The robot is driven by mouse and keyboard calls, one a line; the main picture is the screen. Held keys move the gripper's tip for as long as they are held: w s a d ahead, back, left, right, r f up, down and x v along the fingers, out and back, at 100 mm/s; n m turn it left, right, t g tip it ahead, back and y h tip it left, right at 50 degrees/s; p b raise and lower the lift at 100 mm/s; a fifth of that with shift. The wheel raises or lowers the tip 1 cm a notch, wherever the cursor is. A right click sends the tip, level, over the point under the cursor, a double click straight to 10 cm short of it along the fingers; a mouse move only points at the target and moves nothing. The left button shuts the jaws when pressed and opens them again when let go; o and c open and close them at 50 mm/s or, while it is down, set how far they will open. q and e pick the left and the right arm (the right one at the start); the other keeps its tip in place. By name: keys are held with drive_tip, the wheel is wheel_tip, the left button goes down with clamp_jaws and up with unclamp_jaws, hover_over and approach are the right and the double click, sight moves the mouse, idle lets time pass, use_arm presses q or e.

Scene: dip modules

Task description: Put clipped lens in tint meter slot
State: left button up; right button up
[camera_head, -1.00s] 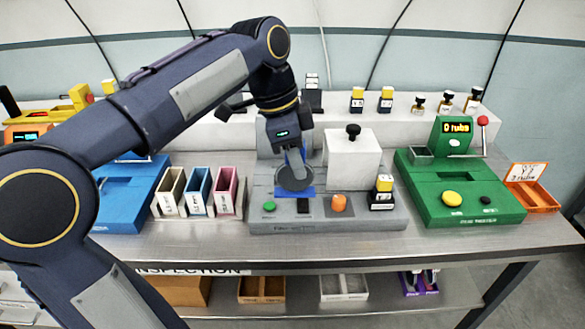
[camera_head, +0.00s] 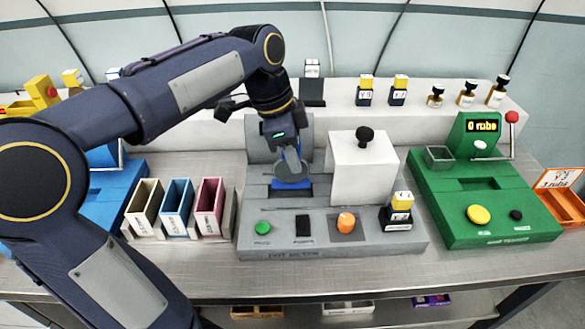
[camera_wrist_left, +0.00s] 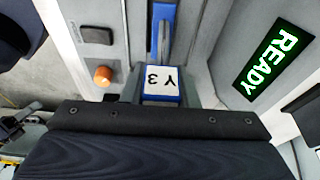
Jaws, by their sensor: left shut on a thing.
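The grey tint meter (camera_head: 330,243) stands mid-table, with a green button, a dark switch and an orange knob in front. My left gripper (camera_head: 286,150) is over its left half, fingers pointing down. It is shut on the clipped lens, a grey disc (camera_head: 290,168) with a blue clip (camera_head: 291,184). My right gripper is out of view.
A white block (camera_head: 362,167) with a black knob stands right of the gripper. A small yellow-topped block (camera_head: 400,205) sits at the meter's front right. Open bins (camera_head: 176,203) stand left, a green machine (camera_head: 495,220) right. A lit READY display (camera_wrist_left: 270,62) shows in the left wrist view.

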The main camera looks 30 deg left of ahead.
sight(293, 183)
use_arm(q)
wheel_tip(293, 183, down, 3)
drive_tip(key=shift+f+b, duration=0.15)
drive_tip(key=shift+b, duration=0.15)
drive_tip(key=shift+f, duration=0.15)
drive_tip(key=o, duration=1)
drive_tip(key=shift+r, duration=0.4)
drive_tip(key=p+v, duration=0.2)
drive_tip(key=v, duration=0.9)
drive_tip(key=shift+r, duration=0.25)
